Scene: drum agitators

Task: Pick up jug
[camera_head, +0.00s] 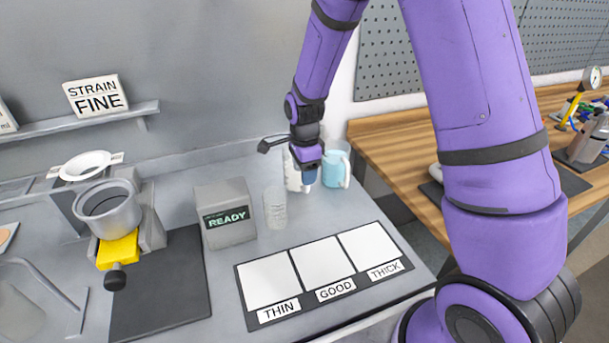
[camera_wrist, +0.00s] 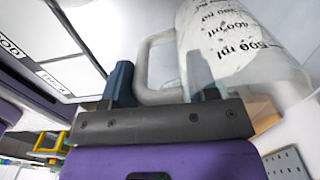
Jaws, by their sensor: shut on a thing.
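A clear jug with black ml markings and a pale handle fills the upper right of the wrist view (camera_wrist: 235,45). In the head view a whitish marked jug (camera_head: 292,172) shows left of my gripper, partly hidden by it, near the back right of the grey worktop. My gripper (camera_head: 309,178) points down there. In the wrist view its fingers (camera_wrist: 162,85) are on either side of the jug's handle, shut on it. I cannot tell whether the jug's base touches the worktop. A second jug with light blue contents (camera_head: 332,170) stands close on the right.
A clear beaker (camera_head: 275,208) and a grey box reading READY (camera_head: 226,214) stand to the left. A THIN, GOOD, THICK board (camera_head: 322,262) lies empty in front. A grey cup (camera_head: 108,208) sits on a stand at left. A wooden bench (camera_head: 400,150) is at right.

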